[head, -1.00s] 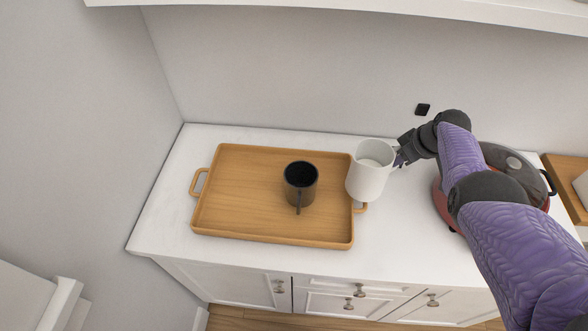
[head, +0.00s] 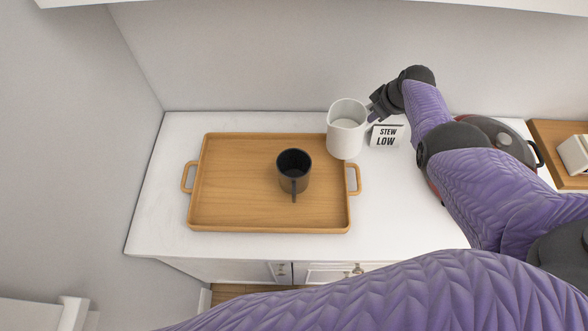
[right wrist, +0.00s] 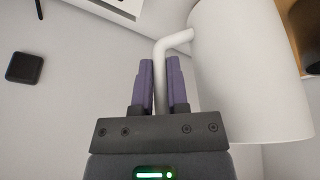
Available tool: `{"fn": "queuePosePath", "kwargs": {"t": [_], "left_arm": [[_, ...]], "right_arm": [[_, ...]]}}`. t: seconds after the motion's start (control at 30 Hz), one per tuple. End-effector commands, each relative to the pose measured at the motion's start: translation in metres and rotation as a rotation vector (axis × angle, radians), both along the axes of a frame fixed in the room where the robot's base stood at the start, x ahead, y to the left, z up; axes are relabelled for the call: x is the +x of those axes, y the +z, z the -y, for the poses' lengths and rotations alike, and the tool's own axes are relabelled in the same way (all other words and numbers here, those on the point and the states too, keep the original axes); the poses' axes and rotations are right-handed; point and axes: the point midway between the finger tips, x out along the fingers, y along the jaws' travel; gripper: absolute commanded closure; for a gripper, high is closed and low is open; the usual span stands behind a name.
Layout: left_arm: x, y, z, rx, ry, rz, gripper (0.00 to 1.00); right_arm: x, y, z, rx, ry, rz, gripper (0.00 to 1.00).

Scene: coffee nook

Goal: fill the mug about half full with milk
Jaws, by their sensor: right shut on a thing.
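The black mug (head: 294,178) stands upright on the wooden tray (head: 240,222), its handle towards me. Its inside looks dark, with no milk visible. The white pitcher (head: 346,135) is upright at the tray's back right corner, with a pale surface inside. My right gripper (head: 375,113) is shut on the pitcher's handle. In the right wrist view, the handle (right wrist: 161,75) sits between the fingers and the pitcher body (right wrist: 245,80) is to the right. I cannot tell the pitcher's height above the counter. My left gripper is not in view.
A small sign reading "STEW LOW" (head: 386,136) stands right of the pitcher. A red pot with a dark lid (head: 503,138) is behind my right arm. The wall is close behind. The tray's left half is bare.

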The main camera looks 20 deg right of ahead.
Motion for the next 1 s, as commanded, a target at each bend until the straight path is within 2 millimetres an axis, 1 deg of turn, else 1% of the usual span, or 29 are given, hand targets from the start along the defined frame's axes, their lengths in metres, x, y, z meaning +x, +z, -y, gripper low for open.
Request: {"fn": "queuePosePath", "kwargs": {"t": [0.03,0.67,0.87,1.0], "left_arm": [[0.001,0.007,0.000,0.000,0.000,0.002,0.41],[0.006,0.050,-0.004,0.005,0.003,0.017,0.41],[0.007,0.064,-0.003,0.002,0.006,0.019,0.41],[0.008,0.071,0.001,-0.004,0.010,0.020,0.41]], "right_arm": [[0.000,0.005,-0.001,-0.010,0.001,0.002,1.00],[-0.003,0.021,-0.014,-0.159,0.001,0.041,1.00],[-0.004,0.027,-0.019,-0.222,0.001,0.057,1.00],[-0.005,0.031,-0.023,-0.269,0.001,0.069,1.00]]}}
